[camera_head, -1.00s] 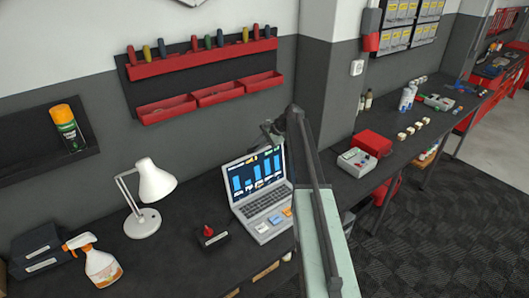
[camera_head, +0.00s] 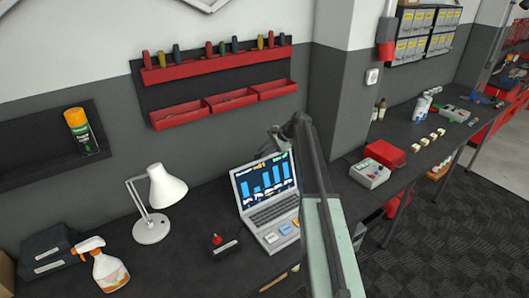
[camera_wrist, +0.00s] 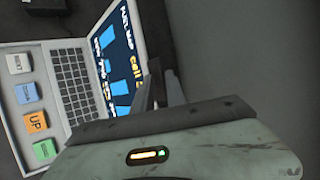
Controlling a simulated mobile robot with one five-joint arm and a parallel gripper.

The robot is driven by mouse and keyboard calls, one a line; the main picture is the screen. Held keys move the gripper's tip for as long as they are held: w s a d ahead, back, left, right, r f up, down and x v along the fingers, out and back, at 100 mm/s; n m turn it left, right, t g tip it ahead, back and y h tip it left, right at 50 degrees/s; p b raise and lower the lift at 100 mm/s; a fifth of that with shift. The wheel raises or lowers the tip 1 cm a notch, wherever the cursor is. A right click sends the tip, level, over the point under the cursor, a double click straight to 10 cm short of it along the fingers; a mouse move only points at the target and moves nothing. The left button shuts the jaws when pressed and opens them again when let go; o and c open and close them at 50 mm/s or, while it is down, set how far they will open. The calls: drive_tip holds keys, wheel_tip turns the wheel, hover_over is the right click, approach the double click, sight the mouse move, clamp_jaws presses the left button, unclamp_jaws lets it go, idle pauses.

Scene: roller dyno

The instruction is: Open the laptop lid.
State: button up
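The grey laptop (camera_head: 272,215) stands on the dark workbench with its lid (camera_head: 264,182) raised steeply and its lit screen showing blue bars. In the wrist view the laptop's keyboard (camera_wrist: 78,85) and screen (camera_wrist: 118,60) fill the left side. My gripper (camera_head: 277,140) is above and behind the lid's upper right edge in the head view. In the wrist view my gripper (camera_wrist: 160,78) has its fingers beside the lid's edge, with a narrow gap between them and nothing seen held. Whether a finger touches the lid cannot be told.
A white lamp (camera_head: 152,205), a black box with a red knob (camera_head: 222,247) and a spray bottle (camera_head: 103,266) stand left of the laptop. A grey and red device (camera_head: 369,173) stands to the right. A red tool rack (camera_head: 215,65) hangs on the wall behind.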

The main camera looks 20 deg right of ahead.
drive_tip(key=p+v, duration=0.6)
drive_tip(key=v, duration=0.1)
drive_tip(key=shift+d+r, duration=0.2)
drive_tip(key=shift+r, duration=0.1)
drive_tip(key=shift+s, duration=0.15)
